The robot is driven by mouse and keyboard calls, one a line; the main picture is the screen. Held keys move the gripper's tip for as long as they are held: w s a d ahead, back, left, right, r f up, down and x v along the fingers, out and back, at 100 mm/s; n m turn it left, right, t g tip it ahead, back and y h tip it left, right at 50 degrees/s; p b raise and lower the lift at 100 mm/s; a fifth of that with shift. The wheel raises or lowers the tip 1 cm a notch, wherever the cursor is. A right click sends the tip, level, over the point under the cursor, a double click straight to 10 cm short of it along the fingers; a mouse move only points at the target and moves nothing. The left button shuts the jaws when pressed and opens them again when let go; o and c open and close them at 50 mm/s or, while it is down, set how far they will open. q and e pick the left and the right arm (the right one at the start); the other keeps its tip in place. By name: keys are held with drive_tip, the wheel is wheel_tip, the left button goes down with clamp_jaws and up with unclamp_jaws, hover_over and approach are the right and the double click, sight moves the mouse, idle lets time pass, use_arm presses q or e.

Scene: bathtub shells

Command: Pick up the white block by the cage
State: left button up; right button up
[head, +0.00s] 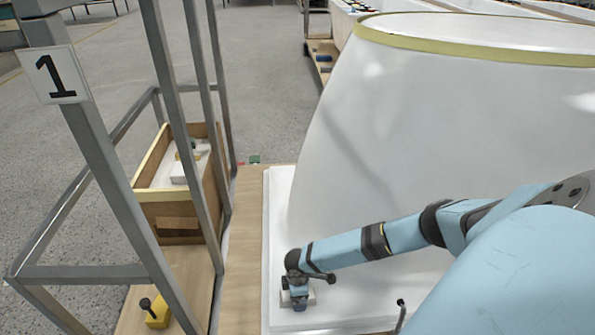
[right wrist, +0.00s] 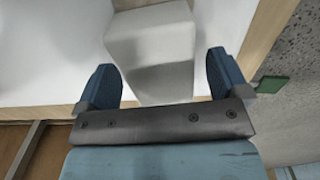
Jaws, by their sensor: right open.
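The white block (head: 311,298) stands on the white rim at the foot of the tub shell, right of the grey metal cage (head: 112,175) that carries a "1" sign. My right gripper (head: 297,293) is directly over the block and hides much of it. In the right wrist view the white block (right wrist: 152,45) lies between the two blue fingers of the open right gripper (right wrist: 161,68), with a gap visible beside each finger. My left gripper is not in view.
A large white tub shell (head: 420,120) fills the right. A wooden box (head: 180,213) holding white pieces stands behind the cage bars. A yellow block (head: 158,313) with a black knob sits at the lower left. A green piece (right wrist: 270,86) shows in the right wrist view.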

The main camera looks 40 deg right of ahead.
drive_tip(key=shift+c, duration=0.2)
drive_tip(key=c, duration=0.9)
drive_tip(key=shift+c, duration=0.2)
